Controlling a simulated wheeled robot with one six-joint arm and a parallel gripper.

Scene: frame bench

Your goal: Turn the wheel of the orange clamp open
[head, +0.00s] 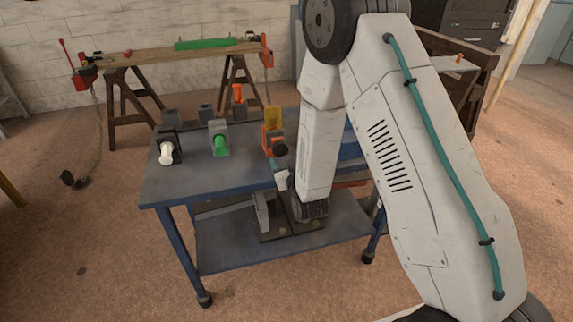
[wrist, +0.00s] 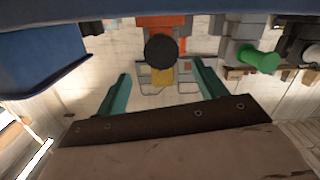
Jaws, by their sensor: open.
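The orange clamp (head: 269,140) stands on the right part of the blue bench top, with a yellow part (head: 273,117) at its top. Its dark round wheel (head: 281,150) faces my side. In the wrist view, which looks upside down, the black wheel (wrist: 161,49) sits in front of the orange clamp body (wrist: 165,22). My gripper (wrist: 161,72) is open, its teal fingers apart and empty. The wheel appears beyond the fingertips, roughly midway between them, and not held. In the head view my gripper (head: 282,174) is just in front of the wheel, small and partly hidden.
A clamp with a green knob (head: 221,145) and one with a white knob (head: 167,152) stand to the left on the bench (head: 185,188). An orange item (head: 238,94) is behind. A sawhorse beam (head: 150,57) is at the back. My arm hides the bench's right side.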

